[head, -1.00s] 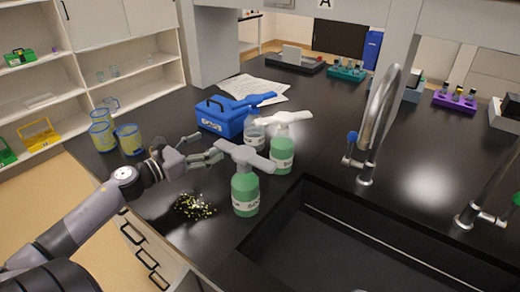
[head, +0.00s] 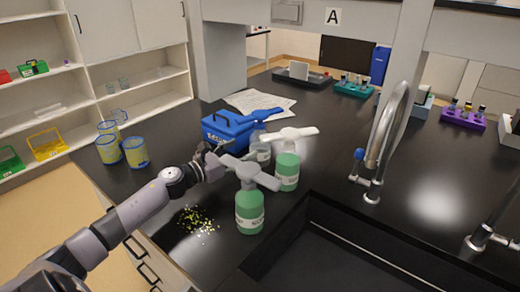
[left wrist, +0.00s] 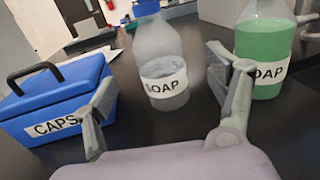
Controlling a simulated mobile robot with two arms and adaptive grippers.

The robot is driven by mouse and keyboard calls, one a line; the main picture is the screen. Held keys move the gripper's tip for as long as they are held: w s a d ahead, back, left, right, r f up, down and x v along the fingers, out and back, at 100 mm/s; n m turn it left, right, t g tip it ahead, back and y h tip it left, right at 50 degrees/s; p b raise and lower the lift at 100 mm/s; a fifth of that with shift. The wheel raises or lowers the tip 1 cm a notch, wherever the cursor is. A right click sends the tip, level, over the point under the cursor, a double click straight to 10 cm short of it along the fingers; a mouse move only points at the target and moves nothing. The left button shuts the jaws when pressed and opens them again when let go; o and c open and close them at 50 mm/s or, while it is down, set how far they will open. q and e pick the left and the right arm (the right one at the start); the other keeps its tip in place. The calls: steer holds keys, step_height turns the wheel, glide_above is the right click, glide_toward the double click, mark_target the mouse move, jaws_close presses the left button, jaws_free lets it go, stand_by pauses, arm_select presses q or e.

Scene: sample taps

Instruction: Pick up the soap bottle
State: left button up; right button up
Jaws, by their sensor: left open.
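A clear soap bottle (head: 261,154) with greyish liquid stands on the black bench between the blue caps box and the green bottles. In the left wrist view this bottle (left wrist: 163,80), labelled SOAP, stands upright ahead of my fingers, between them in the picture. A green soap bottle (head: 249,212) stands nearest, and another green bottle (head: 287,172) stands behind it. One green bottle (left wrist: 264,60) shows at the right of the left wrist view. My left gripper (head: 218,156) is open and empty, left of the clear bottle, its tips partly hidden by the near bottle's pump top. My right gripper is not in view.
The blue caps box (head: 224,132) stands left of the clear bottle. Blue-yellow beakers (head: 134,152) are at the left. Yellow granules (head: 197,219) lie before my arm. A tap (head: 383,140) and sink (head: 320,255) are at the right.

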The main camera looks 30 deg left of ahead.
mark_target(252, 144)
arm_select(q)
steer(key=shift+x, duration=1.35)
steer(key=p+x, duration=0.2)
steer(key=x, duration=0.2)
steer(key=shift+w+a+r, duration=0.1)
steer(key=shift+w+a, duration=0.05)
steer(key=shift+w, duration=0.5)
steer(key=shift+c, duration=0.4)
steer(key=c, duration=1.6)
steer(key=shift+c, duration=0.5)
